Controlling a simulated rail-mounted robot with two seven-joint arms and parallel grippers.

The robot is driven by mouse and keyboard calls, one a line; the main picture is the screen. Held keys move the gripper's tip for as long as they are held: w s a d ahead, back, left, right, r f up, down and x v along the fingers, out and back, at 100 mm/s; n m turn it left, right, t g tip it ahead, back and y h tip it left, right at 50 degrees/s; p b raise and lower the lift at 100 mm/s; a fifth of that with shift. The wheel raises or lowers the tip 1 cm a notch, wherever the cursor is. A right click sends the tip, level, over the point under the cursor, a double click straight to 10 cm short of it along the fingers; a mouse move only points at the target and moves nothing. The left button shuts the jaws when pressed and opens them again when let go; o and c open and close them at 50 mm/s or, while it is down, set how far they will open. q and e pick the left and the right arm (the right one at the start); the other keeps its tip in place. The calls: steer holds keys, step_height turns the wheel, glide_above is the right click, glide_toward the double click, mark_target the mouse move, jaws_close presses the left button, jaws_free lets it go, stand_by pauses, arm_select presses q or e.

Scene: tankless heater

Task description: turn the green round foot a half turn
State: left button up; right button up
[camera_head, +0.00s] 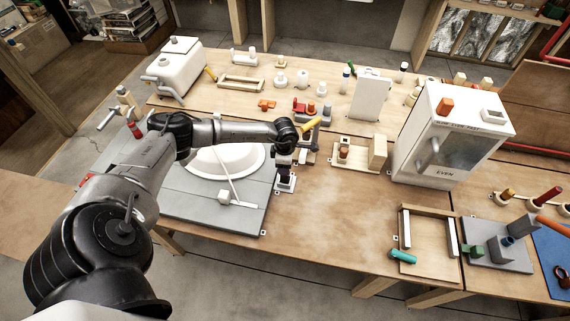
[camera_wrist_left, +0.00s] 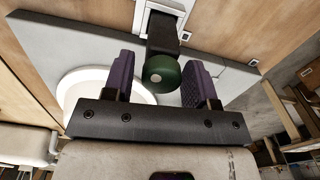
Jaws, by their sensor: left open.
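The green round foot (camera_wrist_left: 161,74) shows its round end in the left wrist view, on the end of a dark block (camera_wrist_left: 163,33) that comes from a white bracket (camera_wrist_left: 181,8). My left gripper (camera_wrist_left: 159,84) is open, with one purple-padded finger on each side of the foot and a visible gap on both sides. In the head view my left gripper (camera_head: 284,168) is over the right edge of the grey board, at the bracket (camera_head: 286,185). It hides the foot there. My right gripper is not in view.
The grey board (camera_head: 243,217) holds a white round basin (camera_head: 225,163) left of my gripper. A wooden stand with blocks (camera_head: 358,158) and a white cabinet marked EVEN (camera_head: 447,150) stand to the right. The bench front (camera_head: 330,222) is bare.

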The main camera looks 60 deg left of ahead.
arm_select(q)
steer(key=m, duration=0.1)
steer(key=m+b, duration=0.1)
steer(key=shift+f+m, duration=0.2)
steer(key=shift+m, duration=0.1)
steer(key=shift+r+m+b, duration=0.15)
steer(key=shift+m+b, duration=0.2)
steer(key=shift+m, duration=0.45)
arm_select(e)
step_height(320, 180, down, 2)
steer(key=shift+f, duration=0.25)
arm_select(q)
steer(key=shift+r, duration=0.1)
steer(key=shift+c, duration=0.4)
